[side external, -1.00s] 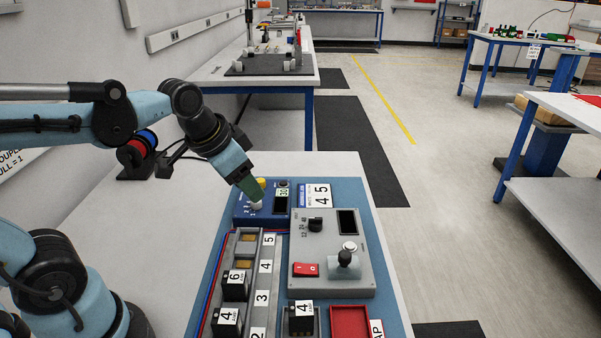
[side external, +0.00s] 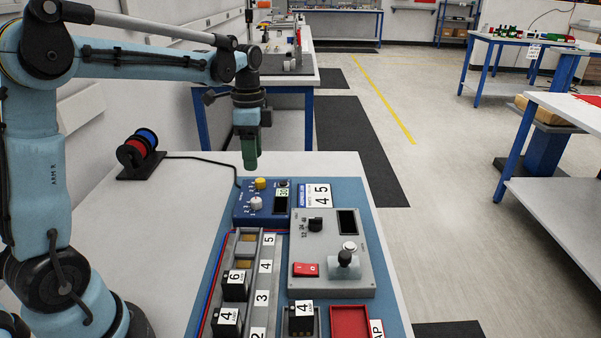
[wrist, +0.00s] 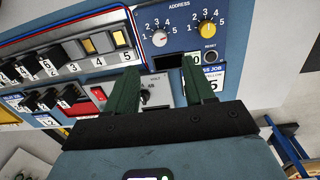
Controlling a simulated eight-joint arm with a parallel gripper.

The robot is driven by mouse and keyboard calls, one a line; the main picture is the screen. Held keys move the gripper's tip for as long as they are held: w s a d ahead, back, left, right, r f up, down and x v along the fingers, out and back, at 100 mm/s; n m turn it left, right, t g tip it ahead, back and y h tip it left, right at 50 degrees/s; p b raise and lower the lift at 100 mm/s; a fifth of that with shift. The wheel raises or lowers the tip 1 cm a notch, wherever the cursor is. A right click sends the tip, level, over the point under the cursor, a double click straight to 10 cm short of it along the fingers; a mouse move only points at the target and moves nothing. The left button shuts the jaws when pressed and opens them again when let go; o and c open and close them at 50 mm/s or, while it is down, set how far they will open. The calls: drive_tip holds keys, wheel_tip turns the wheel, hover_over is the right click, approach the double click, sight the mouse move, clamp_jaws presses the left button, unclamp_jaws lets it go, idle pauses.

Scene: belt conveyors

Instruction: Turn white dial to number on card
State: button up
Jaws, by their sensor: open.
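The white dial (side external: 256,203) sits on the blue address panel, with numbers 1 to 5 around it. It also shows in the wrist view (wrist: 159,38), where a small red mark is on its right side, seemingly toward 5. A yellow dial (side external: 261,184) is beside it; in the wrist view (wrist: 207,28) its mark points roughly upward. The job card (side external: 321,195) reads 4 and 5, and is partly hidden by a finger in the wrist view. My gripper (side external: 249,165) is open and empty, pointing down above and behind the panel, apart from both dials.
A small display (side external: 283,193) and a reset button are right of the dials. A grey box (side external: 330,275) with a black knob, red switch and lever stands in front. Black numbered blocks (side external: 236,285) stand in slots to the left. A cable runs from the red and blue reels (side external: 138,150).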

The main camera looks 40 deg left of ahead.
sight(257, 200)
drive_tip(key=f, duration=1.1)
drive_tip(key=shift+s+d, duration=0.15)
drive_tip(key=shift+d, duration=0.05)
clamp_jaws()
